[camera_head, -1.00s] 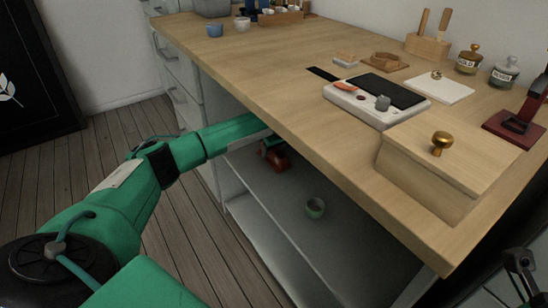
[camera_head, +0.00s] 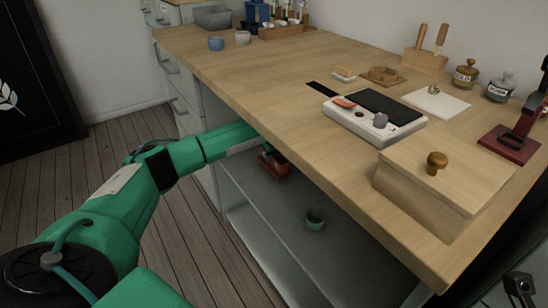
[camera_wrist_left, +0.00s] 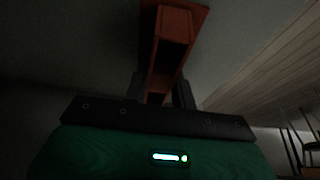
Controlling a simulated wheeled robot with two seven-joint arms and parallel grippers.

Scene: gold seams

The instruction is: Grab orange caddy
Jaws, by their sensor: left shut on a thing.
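The orange caddy (camera_head: 275,166) shows reddish-orange in the shade under the workbench, at the open shelf, partly hidden by my left arm and the bench edge. In the left wrist view the caddy (camera_wrist_left: 174,24) is upper centre, with its narrow part between the two dark fingers. My left gripper (camera_wrist_left: 160,92) is shut on this part. Whether the caddy touches the shelf is too dark to tell. Part of my right gripper (camera_head: 520,287) shows at the lower right edge, far from the caddy; its jaws are unclear.
The wooden workbench top (camera_head: 250,75) overhangs my left forearm. On it are a control box (camera_head: 345,119), a lidded wooden box (camera_head: 412,205) and jars. The floor at left is clear.

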